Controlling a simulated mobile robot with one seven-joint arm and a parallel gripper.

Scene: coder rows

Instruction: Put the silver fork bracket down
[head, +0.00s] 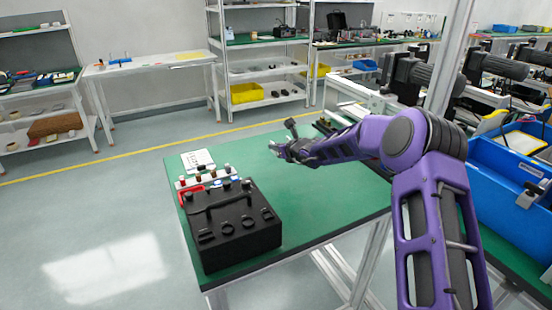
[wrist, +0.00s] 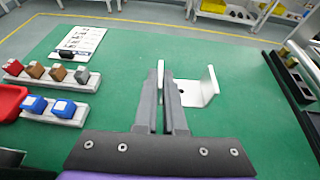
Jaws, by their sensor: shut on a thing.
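The silver fork bracket (wrist: 190,87) is a pale U-shaped piece with two upright prongs and a hole in its base. My gripper (wrist: 167,82) is shut on its left prong in the wrist view, and the right prong stands free to the right of the fingers. I cannot tell whether the bracket touches the green tabletop below. In the head view my gripper (head: 285,150) is low over the far part of the green table (head: 310,205); the bracket is too small to make out there.
Left in the wrist view are a white card (wrist: 82,40) with a black block, pale racks with coloured blocks (wrist: 58,73), and a red tray (wrist: 10,100). A black case (head: 230,225) stands at the table's front left. Dark holders (wrist: 290,78) lie right. Green surface around the bracket is clear.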

